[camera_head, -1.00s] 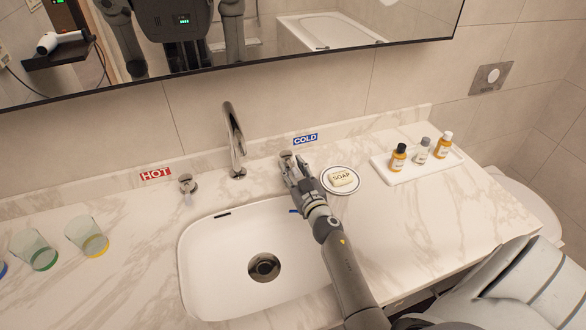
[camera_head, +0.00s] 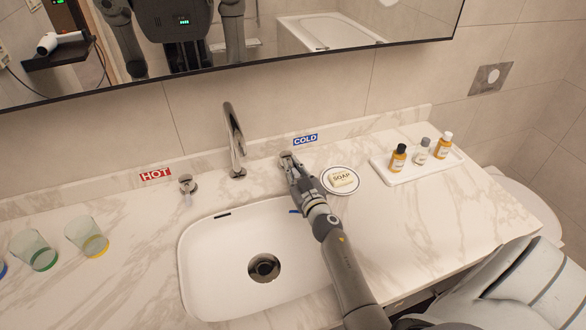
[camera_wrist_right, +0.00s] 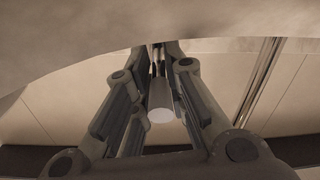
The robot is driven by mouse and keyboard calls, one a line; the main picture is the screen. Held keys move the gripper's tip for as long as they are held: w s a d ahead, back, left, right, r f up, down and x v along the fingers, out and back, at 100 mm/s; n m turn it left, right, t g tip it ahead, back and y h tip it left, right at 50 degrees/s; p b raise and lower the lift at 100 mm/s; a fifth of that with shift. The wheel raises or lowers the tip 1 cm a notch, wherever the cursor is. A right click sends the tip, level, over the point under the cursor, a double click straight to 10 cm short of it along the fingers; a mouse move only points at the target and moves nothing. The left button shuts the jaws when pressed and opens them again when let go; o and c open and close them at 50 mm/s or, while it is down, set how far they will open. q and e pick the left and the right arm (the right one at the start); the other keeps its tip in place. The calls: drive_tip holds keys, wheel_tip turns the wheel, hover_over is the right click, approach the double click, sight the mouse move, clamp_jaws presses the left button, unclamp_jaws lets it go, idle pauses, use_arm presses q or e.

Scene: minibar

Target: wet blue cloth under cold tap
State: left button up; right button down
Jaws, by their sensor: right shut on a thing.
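My right gripper (camera_head: 288,161) reaches over the right rim of the sink (camera_head: 215,262) to the cold tap handle below the blue COLD label (camera_head: 305,139). In the right wrist view the metal cold tap handle (camera_wrist_right: 160,100) stands between the two fingers, which are shut on it. The chrome spout (camera_head: 234,140) stands behind the sink, with no water stream visible. No blue cloth can be made out; only a small blue bit (camera_head: 294,211) shows at the sink's edge beside my right arm, and I cannot tell what it is. My left gripper is not in view.
A soap dish with soap (camera_head: 342,180) sits close to the right of my gripper. A white tray (camera_head: 394,173) with small bottles is further right. The hot tap handle (camera_head: 187,182) is left of the spout. Glasses (camera_head: 87,237) stand at the left. The sink drain (camera_head: 264,267) is uncovered.

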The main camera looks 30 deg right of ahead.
drive_tip(key=shift+d+n+y+p, duration=0.35)
drive_tip(key=shift+n+y+p, duration=0.3)
drive_tip(key=shift+y, duration=0.45)
drive_tip(key=c, duration=1.5)
unclamp_jaws()
drive_tip(key=shift+o, duration=0.2)
drive_tip(key=shift+s, duration=0.1)
drive_tip(key=s, duration=0.7)
drive_tip(key=shift+s+a, duration=0.2)
drive_tip(key=shift+a, duration=0.15)
drive_tip(key=shift+c, duration=0.4)
